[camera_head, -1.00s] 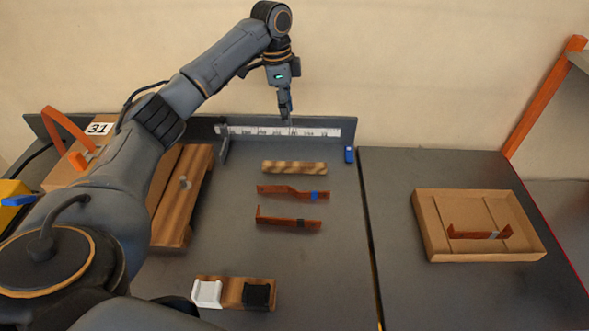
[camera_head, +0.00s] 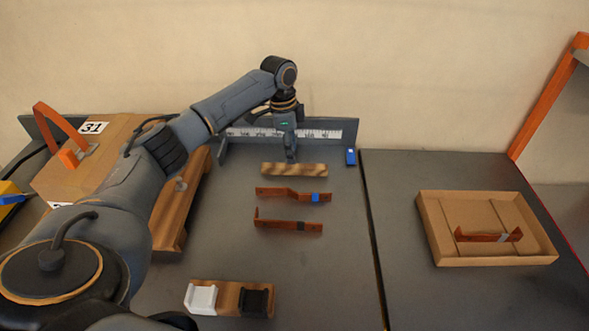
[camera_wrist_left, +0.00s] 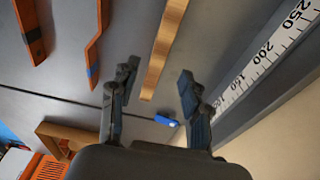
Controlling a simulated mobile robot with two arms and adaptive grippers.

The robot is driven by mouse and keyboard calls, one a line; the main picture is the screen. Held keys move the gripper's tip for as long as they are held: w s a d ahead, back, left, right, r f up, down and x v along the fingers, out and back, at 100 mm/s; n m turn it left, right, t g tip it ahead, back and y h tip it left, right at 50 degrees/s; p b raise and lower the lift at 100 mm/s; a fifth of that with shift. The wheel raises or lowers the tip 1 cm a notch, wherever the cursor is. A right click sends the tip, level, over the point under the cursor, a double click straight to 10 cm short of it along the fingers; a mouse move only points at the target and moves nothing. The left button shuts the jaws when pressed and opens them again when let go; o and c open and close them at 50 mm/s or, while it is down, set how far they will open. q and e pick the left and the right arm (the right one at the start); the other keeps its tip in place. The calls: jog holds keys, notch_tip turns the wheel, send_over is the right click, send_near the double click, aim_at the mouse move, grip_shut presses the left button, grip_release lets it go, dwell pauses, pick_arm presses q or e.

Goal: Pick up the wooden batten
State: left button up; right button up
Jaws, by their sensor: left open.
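The wooden batten (camera_head: 294,169) is a short striped light-brown bar lying flat on the grey table, just in front of the ruler fence. It also shows in the left wrist view (camera_wrist_left: 163,48), running lengthwise between the two fingers' lines. My left gripper (camera_head: 290,157) points down just above and behind the batten in the head view. In the left wrist view its fingers (camera_wrist_left: 154,85) are apart, one on each side of the batten's near end, with nothing between them touching. My right gripper is not in view.
Two copper busbars, one with a blue band (camera_head: 293,195) and one with a dark band (camera_head: 289,225), lie in front of the batten. The ruler fence (camera_head: 322,134) stands behind it, with a blue block (camera_head: 351,157) at its right. A cardboard tray (camera_head: 432,228) sits right.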

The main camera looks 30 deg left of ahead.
aim_at(294, 166)
pick_arm(q)
jog(key=f, duration=0.5)
jog(key=shift+w+d+f+p, duration=0.1)
jog(key=shift+w+d+p, duration=0.05)
jog(key=shift+d+p, duration=0.2)
grip_shut()
